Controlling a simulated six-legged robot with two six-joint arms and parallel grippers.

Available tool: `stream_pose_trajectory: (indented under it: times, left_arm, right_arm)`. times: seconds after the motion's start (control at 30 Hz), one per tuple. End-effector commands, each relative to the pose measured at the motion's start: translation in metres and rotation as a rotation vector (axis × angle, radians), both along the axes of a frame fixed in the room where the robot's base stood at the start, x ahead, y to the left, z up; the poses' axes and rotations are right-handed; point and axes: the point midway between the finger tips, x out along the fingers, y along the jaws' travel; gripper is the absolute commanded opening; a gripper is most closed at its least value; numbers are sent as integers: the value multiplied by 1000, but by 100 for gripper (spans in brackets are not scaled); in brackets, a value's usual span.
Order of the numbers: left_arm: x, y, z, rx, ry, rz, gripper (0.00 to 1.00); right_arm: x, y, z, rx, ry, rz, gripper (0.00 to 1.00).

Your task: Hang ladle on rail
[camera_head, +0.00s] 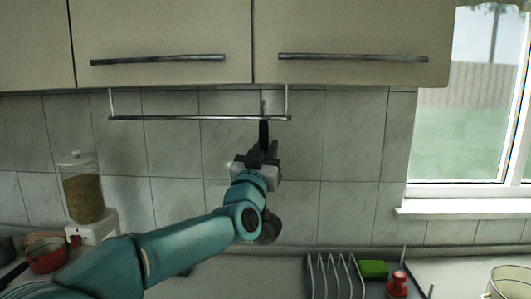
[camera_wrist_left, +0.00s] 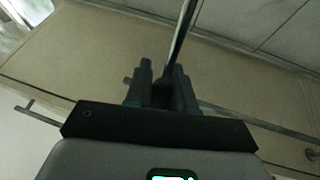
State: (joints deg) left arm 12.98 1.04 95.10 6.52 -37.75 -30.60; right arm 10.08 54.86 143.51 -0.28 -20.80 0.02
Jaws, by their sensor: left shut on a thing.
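The rail (camera_head: 200,118) is a thin grey metal bar hanging under the wall cabinets by two end brackets. My left gripper (camera_head: 264,150) is in front of the tiles, just below the rail's right end. It is shut on the ladle, whose dark bowl (camera_head: 269,229) shows below my wrist, with the handle upright. The handle's upper end reaches about rail height; I cannot tell whether it touches the rail. In the left wrist view a thin shaft, likely the ladle handle (camera_wrist_left: 182,32), runs up from between the fingers (camera_wrist_left: 160,78). My right gripper is not in view.
Cabinets with bar handles (camera_head: 352,57) are above the rail. A grain jar (camera_head: 83,190) on a white stand and a red pot (camera_head: 46,256) are at left. A dish rack (camera_head: 335,276), green sponge (camera_head: 374,269) and red object (camera_head: 397,284) are at lower right.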

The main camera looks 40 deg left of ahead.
Motion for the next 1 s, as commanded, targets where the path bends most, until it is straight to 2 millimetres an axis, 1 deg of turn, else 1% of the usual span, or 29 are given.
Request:
stream_pose_trajectory:
  times: [0.67, 0.7, 0.8, 1.0]
  left_arm:
    - [34, 29, 0, 1, 0, 0, 0]
    - [35, 30, -5, 1, 0, 0, 0]
    - [34, 29, -12, 0, 0, 0, 0]
    - [34, 29, -20, 0, 0, 0, 0]
  right_arm:
    - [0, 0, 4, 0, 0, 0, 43]
    - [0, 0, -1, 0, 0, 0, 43]
    - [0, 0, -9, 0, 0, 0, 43]
    - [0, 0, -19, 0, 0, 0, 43]
